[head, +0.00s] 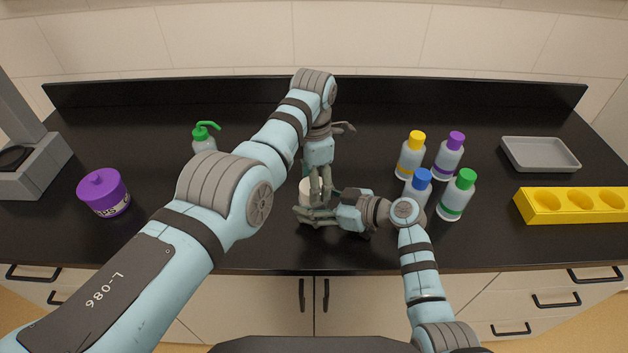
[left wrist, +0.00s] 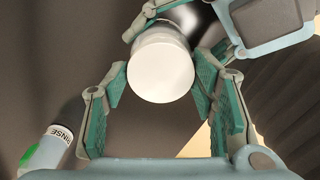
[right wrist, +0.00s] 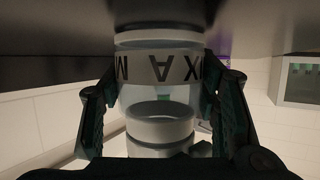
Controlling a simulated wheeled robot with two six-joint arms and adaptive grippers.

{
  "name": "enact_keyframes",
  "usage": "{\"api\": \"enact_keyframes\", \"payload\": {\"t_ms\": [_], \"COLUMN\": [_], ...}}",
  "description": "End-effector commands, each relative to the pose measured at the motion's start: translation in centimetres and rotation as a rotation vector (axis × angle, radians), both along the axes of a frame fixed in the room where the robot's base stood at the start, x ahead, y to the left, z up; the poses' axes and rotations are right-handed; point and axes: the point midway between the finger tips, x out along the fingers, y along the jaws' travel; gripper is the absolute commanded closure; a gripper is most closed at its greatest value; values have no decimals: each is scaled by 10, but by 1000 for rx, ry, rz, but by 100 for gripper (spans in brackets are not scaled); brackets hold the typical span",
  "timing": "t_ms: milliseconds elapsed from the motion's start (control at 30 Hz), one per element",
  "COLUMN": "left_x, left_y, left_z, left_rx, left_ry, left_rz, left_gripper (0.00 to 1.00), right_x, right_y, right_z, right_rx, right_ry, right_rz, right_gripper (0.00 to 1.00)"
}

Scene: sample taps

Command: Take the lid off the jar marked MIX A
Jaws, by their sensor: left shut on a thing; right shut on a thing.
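The jar marked MIX A (right wrist: 160,68) shows upside down in the right wrist view, between the fingers of my right gripper (right wrist: 165,110). My right gripper (head: 303,213) is shut on the jar from the right side in the head view. The white round lid (left wrist: 162,70) is in the left wrist view, between the fingertips of my left gripper (left wrist: 158,85). My left gripper (head: 320,193) points down from above and is shut on the lid. In the head view the grippers hide most of the jar. I cannot tell whether lid and jar touch.
Several capped bottles stand close to the right: yellow (head: 411,158), purple (head: 449,155), blue (head: 418,188) and green (head: 457,197). A green-topped bottle (head: 204,142) and a purple jar (head: 104,194) are left. A yellow rack (head: 528,206) and grey tray (head: 540,154) are far right.

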Motion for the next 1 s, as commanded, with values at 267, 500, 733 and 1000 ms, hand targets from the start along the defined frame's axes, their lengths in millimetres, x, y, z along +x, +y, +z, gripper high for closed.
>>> {"api": "enact_keyframes", "payload": {"t_ms": [267, 500, 733, 1000], "left_x": [0, 0, 0, 0], "left_y": [0, 0, 0, 0], "left_z": [1, 9, 17, 22], "left_rx": [-1, -1, -1, -1], "left_ry": [0, 0, 1, 1], "left_rz": [-1, -1, -1, -1], "left_gripper": [81, 81, 81, 81], "right_x": [-1, -1, -1, -1], "right_y": [-1, 0, 0, 0], "right_z": [-3, -3, -3, -3], "right_rx": [-5, -4, -4, -4], "right_ry": [6, 5, 4, 4], "right_rz": [1, 1, 1, 1], "right_gripper": [100, 100, 100, 100]}}
